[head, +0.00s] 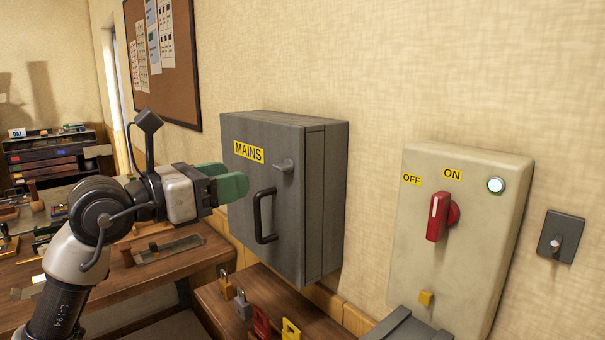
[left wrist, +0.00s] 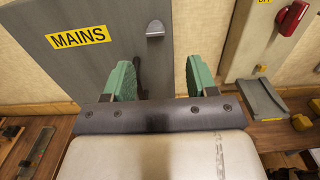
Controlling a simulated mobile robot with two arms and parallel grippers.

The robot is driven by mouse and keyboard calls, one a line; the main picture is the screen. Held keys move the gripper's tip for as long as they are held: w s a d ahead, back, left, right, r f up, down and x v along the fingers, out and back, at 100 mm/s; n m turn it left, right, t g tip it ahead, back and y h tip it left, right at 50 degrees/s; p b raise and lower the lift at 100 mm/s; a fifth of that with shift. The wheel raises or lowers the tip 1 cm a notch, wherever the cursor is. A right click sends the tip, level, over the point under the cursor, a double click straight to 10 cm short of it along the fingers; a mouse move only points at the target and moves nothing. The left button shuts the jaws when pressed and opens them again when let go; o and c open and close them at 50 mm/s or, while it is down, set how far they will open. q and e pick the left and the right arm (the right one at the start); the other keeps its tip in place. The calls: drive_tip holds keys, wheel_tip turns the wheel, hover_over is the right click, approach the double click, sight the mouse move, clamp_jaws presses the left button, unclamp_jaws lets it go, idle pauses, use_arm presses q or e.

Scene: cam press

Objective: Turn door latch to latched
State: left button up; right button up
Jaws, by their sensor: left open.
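A grey metal box (head: 300,215) marked MAINS hangs on the wall, and its door looks closed. The door latch is a small grey turn-knob (head: 284,165) on the door's right side, above a black pull handle (head: 260,218). In the left wrist view the latch (left wrist: 155,29) shows ahead of the fingers, near the middle. Its exact turn position is hard to tell. My left gripper (head: 222,184), with green fingers, is open and empty in front of the door. In the left wrist view the gap between its fingers (left wrist: 160,78) lies below the latch. My right gripper is out of view.
A cream switch box (head: 412,225) with a red rotary switch (head: 437,217) is on the wall at right. Padlocks (head: 243,304) and coloured tags lie on a wooden shelf (head: 210,297) below the grey box. A workbench (head: 100,285) with tools stands at left.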

sight(277, 168)
use_arm(q)
drive_tip(key=w+d+p, duration=0.1)
drive_tip(key=w+d, duration=0.2)
drive_tip(key=shift+w, duration=0.3)
drive_tip(key=p+x, duration=0.1)
drive_tip(key=x, duration=0.3)
drive_tip(key=shift+s+d+p, duration=0.15)
drive_tip(key=shift+d+p, duration=0.15)
drive_tip(key=shift+w+d+f, duration=0.2)
drive_tip(key=shift+w+d, duration=0.3)
drive_tip(key=shift+d, duration=0.05)
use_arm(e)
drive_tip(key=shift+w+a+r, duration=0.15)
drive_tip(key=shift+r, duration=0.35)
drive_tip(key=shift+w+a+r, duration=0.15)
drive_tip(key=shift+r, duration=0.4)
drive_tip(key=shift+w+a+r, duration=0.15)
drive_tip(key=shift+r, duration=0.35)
use_arm(q)
drive_tip(key=shift+c, duration=0.3)
drive_tip(key=c, duration=0.9)
drive_tip(key=shift+o, duration=0.2)
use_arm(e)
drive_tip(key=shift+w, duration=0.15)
